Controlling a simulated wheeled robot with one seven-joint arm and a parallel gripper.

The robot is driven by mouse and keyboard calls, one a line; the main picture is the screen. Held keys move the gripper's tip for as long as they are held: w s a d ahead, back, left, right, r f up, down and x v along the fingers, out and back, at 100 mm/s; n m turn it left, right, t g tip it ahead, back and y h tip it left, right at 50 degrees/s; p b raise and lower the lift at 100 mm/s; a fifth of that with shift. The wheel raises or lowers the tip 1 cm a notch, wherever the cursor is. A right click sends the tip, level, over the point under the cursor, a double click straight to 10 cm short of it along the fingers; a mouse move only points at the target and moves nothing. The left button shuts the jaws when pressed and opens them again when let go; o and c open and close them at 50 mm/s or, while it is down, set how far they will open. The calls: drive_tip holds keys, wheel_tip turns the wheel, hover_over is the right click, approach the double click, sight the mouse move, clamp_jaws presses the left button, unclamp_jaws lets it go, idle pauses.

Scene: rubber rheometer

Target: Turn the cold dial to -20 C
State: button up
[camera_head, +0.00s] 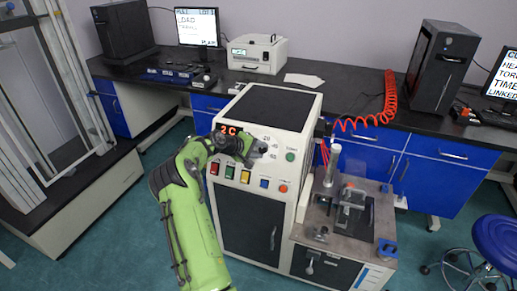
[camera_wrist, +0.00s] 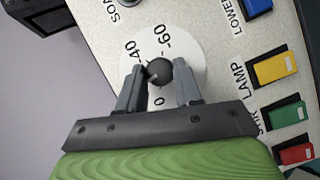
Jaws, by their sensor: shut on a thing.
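The cold dial is a dark round knob (camera_wrist: 160,71) on a white disc in the wrist view. The marks -40, -60 and 0 are readable around it; the -20 mark is not readable, with the left finger over that side. A pale mark on the knob seems to point down-left, toward that finger. My gripper (camera_wrist: 159,82) is shut on the knob, one finger at each side. In the head view my gripper (camera_head: 252,151) reaches the front panel of the white machine (camera_head: 225,117). The red display (camera_head: 229,130) shows "2 C", its left part possibly hidden by my arm.
Red, green, yellow and blue buttons (camera_head: 264,183) line the panel below the dial. A press fixture (camera_head: 347,207) stands on the lower bench at right. A red coiled hose (camera_head: 389,92) hangs behind. A blue stool (camera_head: 497,237) is at far right; open floor lies at left.

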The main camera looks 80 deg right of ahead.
drive_tip(key=shift+s+r+m+t+y, duration=0.1)
drive_tip(key=shift+m+t+y, duration=0.3)
drive_tip(key=shift+m, duration=0.6)
drive_tip(key=o, duration=1)
drive_tip(key=p+v, duration=0.3)
drive_tip(key=v, duration=1.2)
drive_tip(key=shift+a+r+p, duration=0.2)
drive_tip(key=shift+p, duration=0.15)
drive_tip(key=shift+w, duration=0.25)
